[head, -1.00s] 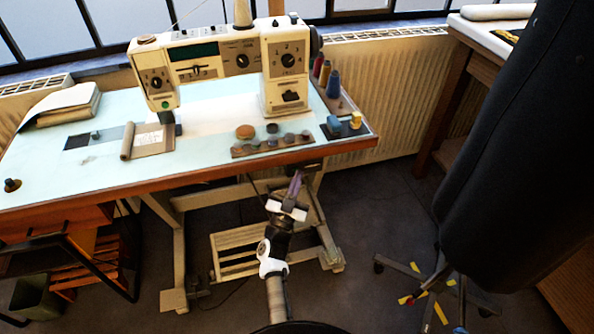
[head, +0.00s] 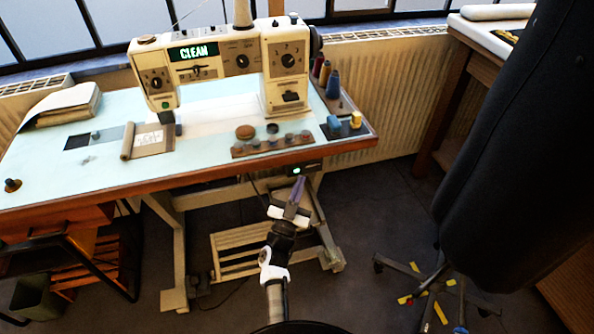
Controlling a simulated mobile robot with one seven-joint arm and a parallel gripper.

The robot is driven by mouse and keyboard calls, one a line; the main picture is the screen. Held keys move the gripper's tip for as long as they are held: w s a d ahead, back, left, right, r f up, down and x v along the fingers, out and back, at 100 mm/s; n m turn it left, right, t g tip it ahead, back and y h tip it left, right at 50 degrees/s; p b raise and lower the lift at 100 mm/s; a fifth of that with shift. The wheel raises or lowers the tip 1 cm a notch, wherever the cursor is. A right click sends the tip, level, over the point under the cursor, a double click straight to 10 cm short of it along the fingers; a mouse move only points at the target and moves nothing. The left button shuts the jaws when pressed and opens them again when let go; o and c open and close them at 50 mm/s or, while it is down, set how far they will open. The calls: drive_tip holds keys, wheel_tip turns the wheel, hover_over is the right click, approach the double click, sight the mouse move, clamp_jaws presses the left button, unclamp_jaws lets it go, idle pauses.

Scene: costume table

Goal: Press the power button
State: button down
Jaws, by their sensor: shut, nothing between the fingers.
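A small dark switch box (head: 313,168) is mounted under the front edge of the table, right of centre. A green light (head: 297,171) glows on its face, where the power button seems to be; the button's own shape is too small to make out. My gripper (head: 299,180) is shut and empty, with its purple-grey fingertips just below the green light. I cannot tell whether the tips touch the box. The sewing machine (head: 217,53) stands on the table, and its display (head: 193,52) is lit green and reads "CLEAN".
The pale blue table (head: 60,185) has a brown front edge above my gripper. Its metal legs and a slatted pedal (head: 240,255) stand below. Open floor lies between the chair and table.

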drive_tip(key=shift+s+d, duration=0.3)
drive_tip(key=shift+s, duration=0.6)
drive_tip(key=shift+s+d, duration=0.3)
drive_tip(key=shift+s, duration=0.6)
drive_tip(key=shift+s+d, duration=0.3)
drive_tip(key=shift+s, duration=0.6)
